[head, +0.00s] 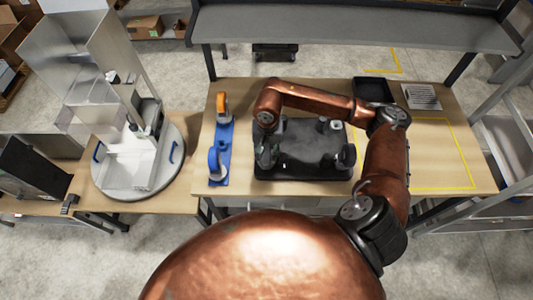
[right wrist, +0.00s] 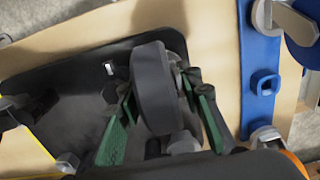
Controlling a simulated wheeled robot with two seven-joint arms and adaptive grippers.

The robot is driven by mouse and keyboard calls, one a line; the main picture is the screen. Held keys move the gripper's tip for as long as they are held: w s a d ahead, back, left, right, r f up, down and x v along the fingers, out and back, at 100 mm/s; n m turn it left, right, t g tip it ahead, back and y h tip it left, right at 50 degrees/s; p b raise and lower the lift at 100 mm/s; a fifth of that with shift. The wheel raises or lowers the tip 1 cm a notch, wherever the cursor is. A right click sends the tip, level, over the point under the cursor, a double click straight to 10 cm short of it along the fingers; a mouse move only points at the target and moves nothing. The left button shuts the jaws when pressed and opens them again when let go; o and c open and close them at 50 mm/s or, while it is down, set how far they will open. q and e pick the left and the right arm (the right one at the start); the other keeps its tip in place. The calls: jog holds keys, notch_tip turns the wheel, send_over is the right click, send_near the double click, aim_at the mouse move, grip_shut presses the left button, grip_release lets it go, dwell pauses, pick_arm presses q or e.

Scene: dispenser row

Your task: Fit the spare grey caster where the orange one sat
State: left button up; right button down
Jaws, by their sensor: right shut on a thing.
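My right gripper (right wrist: 160,120) has green-lined fingers shut on a grey caster (right wrist: 152,88) with a dark wheel, at the edge of the black base plate (right wrist: 62,88). In the head view my right arm reaches over the plate (head: 300,172) to its left side; the gripper (head: 266,143) is partly hidden by its own wrist. I cannot tell whether the held caster touches the plate. The orange caster (head: 222,103) stands at the far end of the blue rack (head: 219,142), left of the plate. My left gripper is not in view.
Other casters (head: 345,157) stand on the plate's right side. A black tray (head: 374,90) lies behind. The yellow-taped area (head: 440,155) at right is mostly clear.

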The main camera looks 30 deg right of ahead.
jog(key=c, duration=1.3)
grip_release()
notch_tip(320, 180, up, 12)
jog(key=shift+d+r, duration=0.1)
